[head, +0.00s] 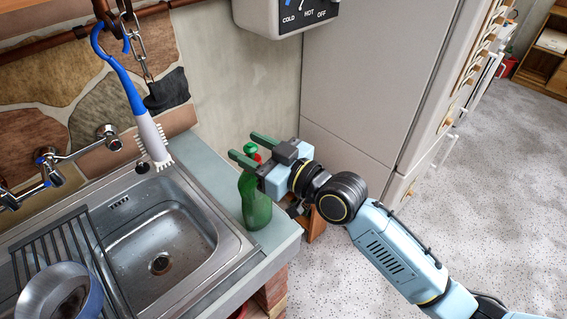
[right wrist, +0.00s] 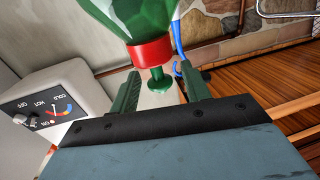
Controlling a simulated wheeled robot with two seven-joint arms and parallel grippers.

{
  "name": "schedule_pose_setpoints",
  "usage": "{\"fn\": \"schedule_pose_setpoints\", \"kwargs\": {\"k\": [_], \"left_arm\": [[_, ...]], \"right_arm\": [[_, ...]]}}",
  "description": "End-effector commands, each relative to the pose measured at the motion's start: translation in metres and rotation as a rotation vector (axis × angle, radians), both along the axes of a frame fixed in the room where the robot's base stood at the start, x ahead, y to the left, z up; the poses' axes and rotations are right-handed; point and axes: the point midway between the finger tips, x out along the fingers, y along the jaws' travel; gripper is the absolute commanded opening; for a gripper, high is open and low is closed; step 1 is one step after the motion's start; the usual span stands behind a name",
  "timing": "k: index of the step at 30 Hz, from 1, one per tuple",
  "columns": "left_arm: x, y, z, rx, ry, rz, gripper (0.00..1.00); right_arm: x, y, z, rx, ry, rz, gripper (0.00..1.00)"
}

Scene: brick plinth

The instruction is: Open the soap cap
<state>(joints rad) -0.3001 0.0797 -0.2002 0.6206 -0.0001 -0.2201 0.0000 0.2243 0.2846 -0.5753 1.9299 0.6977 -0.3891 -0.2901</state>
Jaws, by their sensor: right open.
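The green soap bottle (head: 256,205) stands upright on the counter's corner, right of the sink. It has a red collar and a green cap (head: 250,149). My right gripper (head: 246,147) is open at the bottle's top, its two green fingers spread on either side of the cap. In the right wrist view the bottle (right wrist: 135,18) appears upside down. Its red collar (right wrist: 151,53) and green cap (right wrist: 158,82) lie between the open fingers (right wrist: 160,76), with gaps on both sides. The cap looks closed onto the collar, but I cannot tell for sure. My left gripper is not in view.
A steel sink (head: 160,240) with a drying rack (head: 62,255) and a metal pot (head: 58,292) is at left. A blue-white brush (head: 140,110) hangs above it. A heater box (head: 285,15) hangs behind, beside a tall fridge (head: 380,75). Open floor lies right.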

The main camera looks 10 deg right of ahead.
Motion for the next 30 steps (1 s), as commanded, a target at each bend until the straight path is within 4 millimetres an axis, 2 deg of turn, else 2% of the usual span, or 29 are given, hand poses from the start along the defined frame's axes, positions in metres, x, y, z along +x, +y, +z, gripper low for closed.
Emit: {"fn": "schedule_pose_setpoints", "kwargs": {"k": [6, 13, 18, 30], "left_arm": [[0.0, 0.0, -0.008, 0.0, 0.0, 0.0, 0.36], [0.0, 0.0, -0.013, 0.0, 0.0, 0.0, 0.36], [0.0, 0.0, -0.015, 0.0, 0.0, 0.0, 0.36], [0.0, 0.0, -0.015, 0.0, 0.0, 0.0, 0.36]], "right_arm": [[-0.037, -0.038, -0.003, -0.005, 0.001, 0.0, 0.47], [-0.065, -0.067, -0.002, -0.002, 0.002, 0.0, 0.47], [-0.074, -0.076, -0.001, -0.001, 0.0, 0.0, 0.47], [-0.075, -0.077, 0.0, 0.0, 0.0, 0.0, 0.47]]}}
